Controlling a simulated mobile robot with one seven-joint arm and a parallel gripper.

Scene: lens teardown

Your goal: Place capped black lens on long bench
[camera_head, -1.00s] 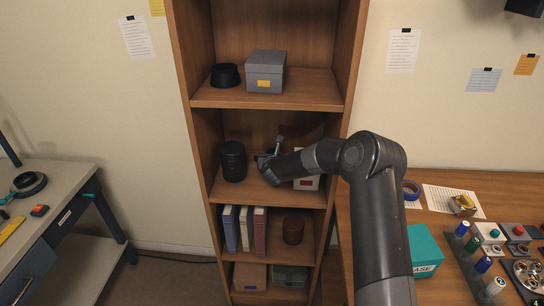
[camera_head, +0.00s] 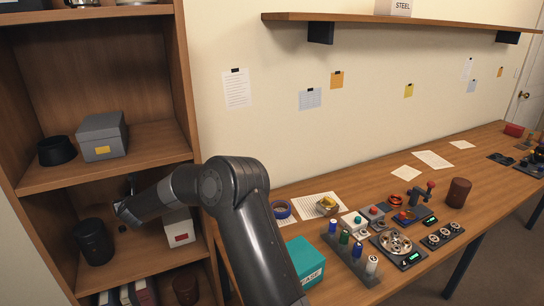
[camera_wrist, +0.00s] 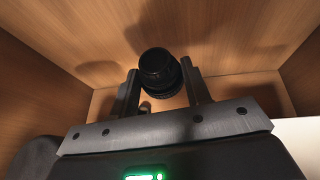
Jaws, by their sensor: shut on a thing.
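In the wrist view a black lens (camera_wrist: 158,68) with a ribbed ring and a dark, smooth end sits between the two fingers of my gripper (camera_wrist: 168,86). My gripper is shut on it inside a shelf compartment. In the head view my gripper (camera_head: 122,207) is in the middle compartment, and the held lens is mostly hidden by my own arm. The long bench (camera_head: 490,175) is a wooden top along the wall at right, outside the shelf.
A black cylinder (camera_head: 94,243) stands left of my gripper, and a white box (camera_head: 179,228) with a red label stands right. The bench's near part holds a teal box (camera_head: 304,262), a battery-like row (camera_head: 350,250) and several devices. Barer wood lies farther right. A wall shelf (camera_head: 400,24) hangs above.

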